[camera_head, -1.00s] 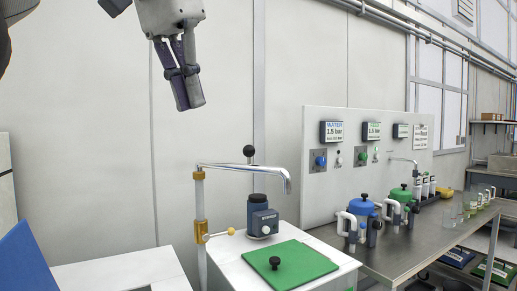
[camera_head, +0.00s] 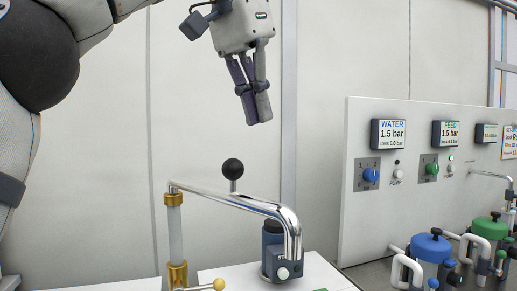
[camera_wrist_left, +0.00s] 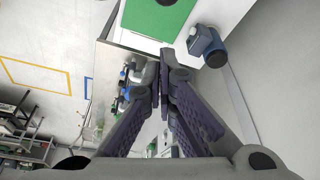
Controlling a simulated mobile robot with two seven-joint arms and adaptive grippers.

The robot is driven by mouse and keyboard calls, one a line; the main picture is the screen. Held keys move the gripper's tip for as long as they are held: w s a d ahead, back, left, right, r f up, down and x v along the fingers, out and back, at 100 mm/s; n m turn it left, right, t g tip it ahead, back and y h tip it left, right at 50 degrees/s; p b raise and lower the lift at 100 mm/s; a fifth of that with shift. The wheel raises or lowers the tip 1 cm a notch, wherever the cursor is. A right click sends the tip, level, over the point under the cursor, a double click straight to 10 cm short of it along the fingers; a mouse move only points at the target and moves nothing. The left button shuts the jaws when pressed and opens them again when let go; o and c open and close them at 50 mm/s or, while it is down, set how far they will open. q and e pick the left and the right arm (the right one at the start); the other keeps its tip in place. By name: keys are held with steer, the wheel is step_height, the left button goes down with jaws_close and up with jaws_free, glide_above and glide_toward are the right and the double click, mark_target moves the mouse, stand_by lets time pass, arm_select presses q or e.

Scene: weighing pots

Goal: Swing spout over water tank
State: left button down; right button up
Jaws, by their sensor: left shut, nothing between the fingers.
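The chrome spout (camera_head: 245,203) reaches right from a post with brass collars (camera_head: 173,200), and its end bends down. A black ball knob (camera_head: 232,169) stands on its arm. The spout's end hangs in front of the dark blue device (camera_head: 273,262) on a white top. My left gripper (camera_head: 257,122) points down, shut and empty, above the spout and apart from the knob. Its fingers (camera_wrist_left: 163,62) also show in the left wrist view. I cannot tell which vessel is the water tank. My right gripper is out of view.
A white panel (camera_head: 360,226) with WATER and FEED displays stands to the right. Blue-lidded (camera_head: 431,248) and green-lidded (camera_head: 489,227) pots stand before it. A green plate (camera_wrist_left: 160,18) shows in the left wrist view.

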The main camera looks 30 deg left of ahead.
arm_select(q)
steer(key=w+a+x, duration=0.1)
steer(key=x, duration=0.7)
steer(key=s, duration=0.4)
steer(key=shift+a+r, duration=0.15)
steer(key=shift+r, duration=0.2)
